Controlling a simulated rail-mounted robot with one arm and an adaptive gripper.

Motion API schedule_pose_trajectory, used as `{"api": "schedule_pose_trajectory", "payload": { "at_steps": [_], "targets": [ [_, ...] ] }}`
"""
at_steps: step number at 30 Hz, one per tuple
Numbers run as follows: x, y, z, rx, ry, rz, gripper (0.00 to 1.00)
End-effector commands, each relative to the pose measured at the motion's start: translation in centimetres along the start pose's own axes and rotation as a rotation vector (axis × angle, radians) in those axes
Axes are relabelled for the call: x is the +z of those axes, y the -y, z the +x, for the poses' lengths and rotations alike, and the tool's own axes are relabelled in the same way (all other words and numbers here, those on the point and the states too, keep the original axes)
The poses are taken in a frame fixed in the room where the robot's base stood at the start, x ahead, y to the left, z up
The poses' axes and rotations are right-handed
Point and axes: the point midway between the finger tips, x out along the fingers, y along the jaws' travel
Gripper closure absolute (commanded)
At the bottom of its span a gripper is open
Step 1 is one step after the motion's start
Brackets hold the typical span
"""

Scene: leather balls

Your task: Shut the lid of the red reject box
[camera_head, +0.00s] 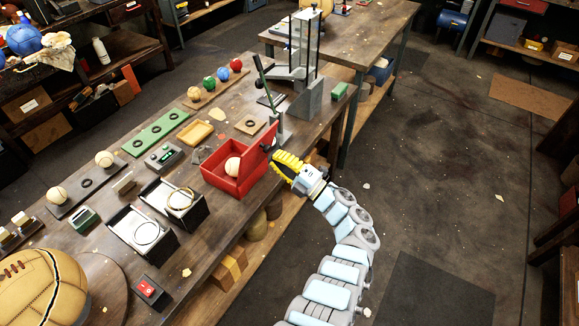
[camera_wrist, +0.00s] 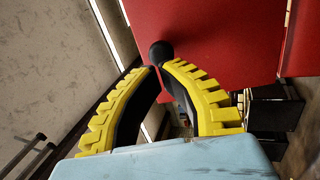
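The red reject box (camera_head: 225,178) stands at the right edge of the workbench, with a pale ball (camera_head: 233,166) inside. Its red lid (camera_head: 258,150) is open and stands up steeply on the box's right side. In the wrist view the lid's red face (camera_wrist: 225,35) fills the upper right, and a round black knob (camera_wrist: 160,52) sticks out from it. My gripper (camera_head: 275,156) is on the outer side of the lid, close to it. In the wrist view its yellow-and-black fingers (camera_wrist: 160,67) come together at the near side of the knob. Whether they touch it is unclear.
A grey press (camera_head: 296,70) with a lever stands behind the box. Two open trays (camera_head: 142,232) and a small green-lit device (camera_head: 165,156) are to its left. A yellow tray (camera_head: 196,133) lies behind. The floor to the right of the bench is clear.

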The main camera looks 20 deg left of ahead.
Motion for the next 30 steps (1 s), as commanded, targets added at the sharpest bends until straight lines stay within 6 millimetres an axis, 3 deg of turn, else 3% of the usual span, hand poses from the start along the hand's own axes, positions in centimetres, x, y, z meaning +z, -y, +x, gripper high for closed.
{"api": "schedule_pose_trajectory", "payload": {
  "at_steps": [6,30],
  "targets": [
    [0.0,-0.1,1.6,0.001,-0.001,0.0,1.0],
    [-0.1,-0.3,2.8,-0.048,-0.003,-0.003,1.0]
  ]
}}
